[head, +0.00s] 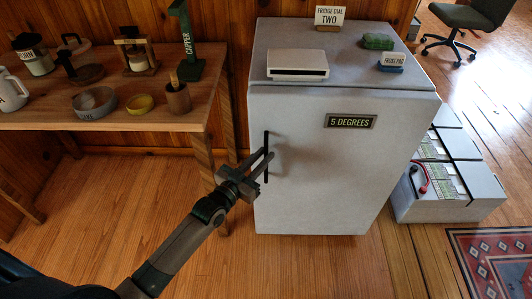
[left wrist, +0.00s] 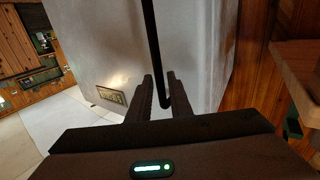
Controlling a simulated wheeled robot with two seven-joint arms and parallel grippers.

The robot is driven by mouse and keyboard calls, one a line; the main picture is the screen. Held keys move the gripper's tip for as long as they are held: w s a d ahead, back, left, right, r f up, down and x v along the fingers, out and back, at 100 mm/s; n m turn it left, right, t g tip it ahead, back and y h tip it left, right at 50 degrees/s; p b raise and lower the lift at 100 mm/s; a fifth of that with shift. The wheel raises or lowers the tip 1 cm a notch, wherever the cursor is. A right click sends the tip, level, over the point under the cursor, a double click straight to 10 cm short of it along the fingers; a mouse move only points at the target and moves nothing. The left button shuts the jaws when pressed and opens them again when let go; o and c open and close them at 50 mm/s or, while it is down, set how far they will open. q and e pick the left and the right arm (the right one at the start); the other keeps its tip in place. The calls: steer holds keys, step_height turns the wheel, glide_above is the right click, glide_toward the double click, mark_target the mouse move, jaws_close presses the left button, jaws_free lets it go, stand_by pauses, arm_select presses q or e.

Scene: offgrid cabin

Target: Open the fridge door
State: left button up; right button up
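The fridge (head: 390,160) is a light grey box standing on the wood floor, and its door (head: 320,185) looks shut. A thin black upright handle (head: 266,140) is on the left side of the door. My left gripper (head: 264,160) is at the handle, reaching in from the lower left. In the left wrist view, the black handle (left wrist: 151,30) runs down between the two fingers of my left gripper (left wrist: 160,82). The fingers are apart, with a gap visible beside the bar. My right gripper is not in view.
A wooden table (head: 110,118) with bowls, jars and a green CAPPER tool (head: 186,45) stands left of the fridge. A sign (head: 331,16) and small items sit on the fridge. Grey batteries (head: 450,205) stand at its right. Floor in front is clear.

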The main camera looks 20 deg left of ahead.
arm_select(q)
steer(key=shift+x, duration=0.95)
jaws_close()
steer(key=shift+s+d, duration=0.1)
steer(key=shift+s, duration=0.05)
